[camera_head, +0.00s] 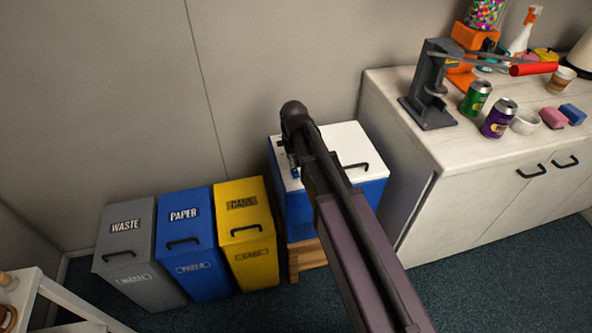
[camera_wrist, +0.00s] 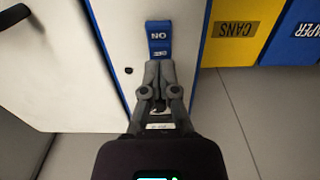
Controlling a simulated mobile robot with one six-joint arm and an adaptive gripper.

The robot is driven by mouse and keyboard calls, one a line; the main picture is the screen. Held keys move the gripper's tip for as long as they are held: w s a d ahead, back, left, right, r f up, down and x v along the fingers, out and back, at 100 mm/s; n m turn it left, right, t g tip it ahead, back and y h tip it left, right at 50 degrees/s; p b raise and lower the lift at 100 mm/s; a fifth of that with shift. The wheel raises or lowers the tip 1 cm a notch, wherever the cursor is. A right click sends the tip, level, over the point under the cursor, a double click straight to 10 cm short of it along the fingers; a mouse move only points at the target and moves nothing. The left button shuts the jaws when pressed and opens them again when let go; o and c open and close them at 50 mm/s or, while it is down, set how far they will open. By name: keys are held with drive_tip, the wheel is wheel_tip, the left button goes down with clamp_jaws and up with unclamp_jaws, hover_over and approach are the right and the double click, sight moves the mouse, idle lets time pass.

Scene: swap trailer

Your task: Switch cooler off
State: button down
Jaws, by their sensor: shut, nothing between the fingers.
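The cooler (camera_head: 350,140) is a blue box with a white lid and a black handle, standing on a wooden base beside the bins. A blue switch (camera_wrist: 158,38) shows on the white top in the wrist view, with an upside-down ON label and a smaller marking, probably OFF, nearer my fingers. My gripper (camera_wrist: 158,65) is shut and empty, its fingertips right at the near end of the switch; I cannot tell whether they touch it. In the head view my gripper (camera_head: 292,160) is over the lid's left side, and my arm hides part of the cooler.
Grey waste (camera_head: 128,222), blue paper (camera_head: 187,225) and yellow cans (camera_head: 245,220) bins stand left of the cooler. A white counter (camera_head: 440,165) stands right, with a can crusher (camera_head: 432,90) and cans. The wall is close behind. A white stand's edge (camera_head: 40,290) shows lower left.

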sight(294, 170)
drive_tip(key=shift+r+p, duration=2.45)
drive_tip(key=shift+r, duration=0.25)
drive_tip(key=s+d+r+m+p, duration=0.1)
drive_tip(key=s+d+r+p, duration=0.3)
drive_tip(key=d, duration=0.5)
drive_tip(key=s+d+r+m+p, duration=0.2)
drive_tip(key=s+d+r+p, duration=0.2)
drive_tip(key=s+d, duration=0.5)
drive_tip(key=shift+s+d+r, duration=0.2)
drive_tip(key=shift+d+r, duration=0.05)
drive_tip(key=shift+d, duration=0.55)
